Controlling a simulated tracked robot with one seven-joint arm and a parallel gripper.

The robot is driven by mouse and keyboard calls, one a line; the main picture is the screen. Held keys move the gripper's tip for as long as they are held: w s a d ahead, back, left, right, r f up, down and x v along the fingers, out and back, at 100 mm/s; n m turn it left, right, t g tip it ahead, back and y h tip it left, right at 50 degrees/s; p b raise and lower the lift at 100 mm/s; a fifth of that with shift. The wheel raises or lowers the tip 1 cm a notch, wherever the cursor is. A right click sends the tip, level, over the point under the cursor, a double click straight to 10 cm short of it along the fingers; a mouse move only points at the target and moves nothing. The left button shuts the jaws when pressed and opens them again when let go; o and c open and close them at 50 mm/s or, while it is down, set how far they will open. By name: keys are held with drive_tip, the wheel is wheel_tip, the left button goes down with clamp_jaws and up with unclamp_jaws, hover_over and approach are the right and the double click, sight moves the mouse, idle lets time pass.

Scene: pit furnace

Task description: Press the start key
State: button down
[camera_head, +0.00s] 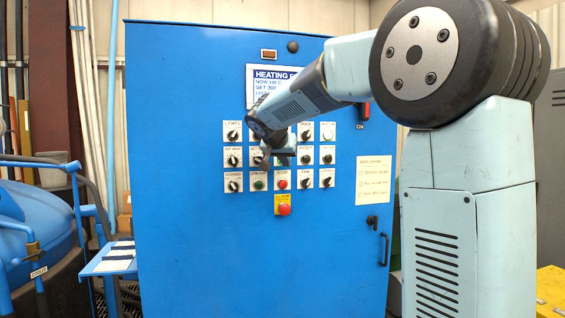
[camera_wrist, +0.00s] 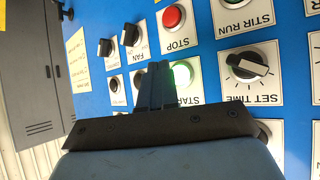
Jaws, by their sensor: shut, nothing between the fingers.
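The start key is a round green button (camera_wrist: 183,72) with a bright glow, on a white plate labelled START in the wrist view, where the panel appears upside down. My gripper (camera_wrist: 158,66) is shut and empty. Its fingertips overlap the left edge of the key in that view; I cannot tell whether they touch it. In the head view my gripper (camera_head: 284,153) is at the middle of the blue cabinet's (camera_head: 200,250) key panel and hides the start key. The red STOP button (camera_wrist: 173,17) sits beside the start key; it also shows in the head view (camera_head: 282,184).
The SET TIME knob (camera_wrist: 246,66) is close to the right of the start key in the wrist view. A green STIR RUN button (camera_head: 258,184) and a red mushroom button (camera_head: 284,210) are below my gripper. A blue vessel (camera_head: 35,235) stands left of the cabinet.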

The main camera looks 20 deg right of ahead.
drive_tip(key=s, duration=0.4)
drive_tip(key=shift+s, duration=0.25)
idle(0.6)
drive_tip(key=s+f+n+g+y, duration=0.1)
drive_tip(key=s+f+n+y, duration=0.1)
drive_tip(key=s+f, duration=0.4)
drive_tip(key=s+f+n+g+y, duration=0.1)
drive_tip(key=s+f, duration=0.5)
drive_tip(key=s, duration=1.1)
drive_tip(key=s+f+n+g+y, duration=0.1)
drive_tip(key=s+f, duration=0.5)
drive_tip(key=s, duration=0.6)
drive_tip(key=shift+d+n+g+y, duration=0.2)
drive_tip(key=shift+n+g+y, duration=0.1)
drive_tip(key=shift+n+y, duration=0.6)
